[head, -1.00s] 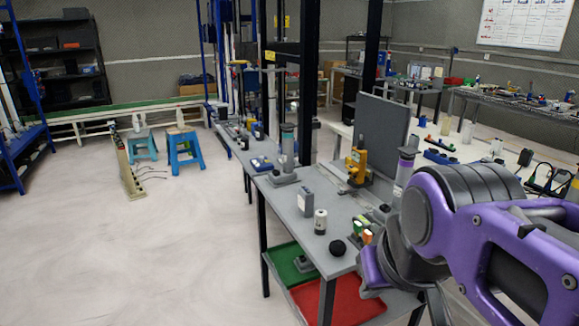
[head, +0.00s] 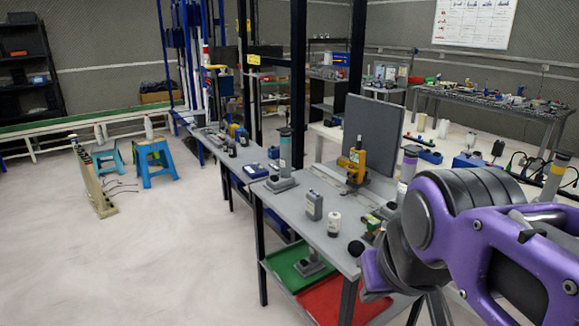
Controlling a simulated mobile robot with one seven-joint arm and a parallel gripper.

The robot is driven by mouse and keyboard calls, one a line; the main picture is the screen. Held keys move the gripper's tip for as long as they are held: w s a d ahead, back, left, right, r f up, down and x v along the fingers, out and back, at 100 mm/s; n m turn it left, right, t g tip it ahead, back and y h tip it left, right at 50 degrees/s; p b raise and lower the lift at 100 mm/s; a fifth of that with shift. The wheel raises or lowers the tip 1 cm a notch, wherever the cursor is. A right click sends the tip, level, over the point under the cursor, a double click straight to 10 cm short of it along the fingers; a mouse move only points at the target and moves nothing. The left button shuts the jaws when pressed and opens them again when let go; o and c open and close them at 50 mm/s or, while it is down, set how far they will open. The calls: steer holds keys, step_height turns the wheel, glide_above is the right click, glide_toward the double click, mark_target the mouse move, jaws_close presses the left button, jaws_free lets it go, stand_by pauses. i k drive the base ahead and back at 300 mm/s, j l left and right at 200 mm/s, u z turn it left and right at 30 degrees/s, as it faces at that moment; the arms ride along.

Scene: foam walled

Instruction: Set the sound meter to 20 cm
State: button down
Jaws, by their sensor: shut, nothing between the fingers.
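A small dark grey box-shaped device (head: 314,206) stands upright on the near grey table (head: 285,205), next to a small white cylinder with a dark top (head: 334,225). It may be the sound meter, but it is too small to be sure, and I can read no scale. A yellow-orange instrument (head: 353,162) stands farther back, in front of an upright dark grey panel (head: 371,133). A pale strip or rail runs along the table by it. My purple and grey arm fills the lower right and hides the table's right part. My gripper does not show.
Posts on grey bases (head: 284,160) stand on the table, with a blue case (head: 254,170) by its left edge. Green (head: 290,262) and red (head: 325,300) shelf panels lie below. Black uprights rise behind. Blue stools (head: 155,160) stand on the left floor, which is otherwise mostly open.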

mark_target(357, 157)
steer(key=i+j+z, duration=0.15)
steer(key=j, duration=0.25)
steer(key=j+z, duration=0.15)
steer(key=j, duration=0.25)
steer(key=i+j+z, duration=0.15)
steer(key=j, duration=0.2)
steer(key=i+j+z, duration=0.15)
steer(key=j, duration=0.25)
steer(key=i, duration=0.1)
